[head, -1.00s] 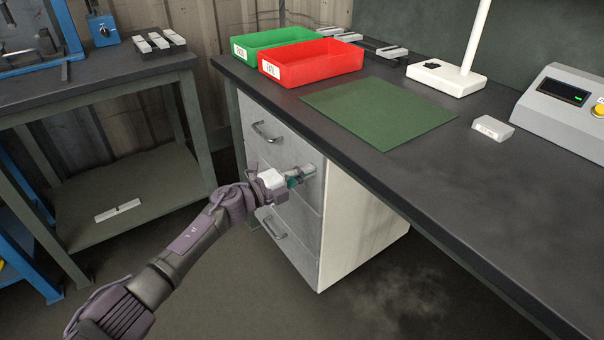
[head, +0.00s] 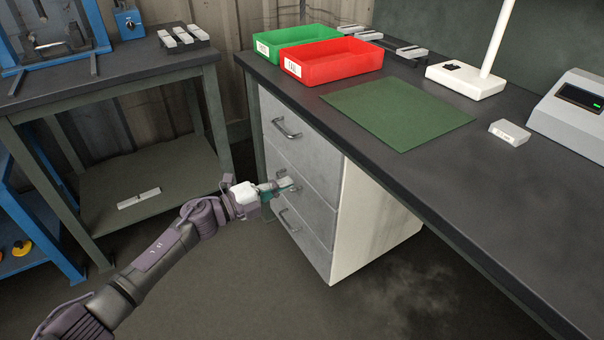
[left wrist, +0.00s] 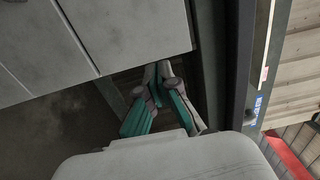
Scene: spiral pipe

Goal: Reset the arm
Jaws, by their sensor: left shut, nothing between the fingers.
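My left gripper (head: 286,185) reaches in from the left in the head view and is in front of the grey drawer cabinet (head: 315,165) under the bench. Its fingers are shut with nothing between them. The upper handle (head: 287,128) and lower handle (head: 289,222) show, and the drawers look closed. In the left wrist view, the shut gripper fingers (left wrist: 160,100) show below the cabinet's grey face (left wrist: 125,30). My right gripper is not in view.
The dark bench (head: 450,165) carries a green bin (head: 270,45), a red bin (head: 330,65), a green mat (head: 398,112) and a white block (head: 509,132). A shelved side table (head: 110,85) stands at the left. Open floor lies between it and the cabinet.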

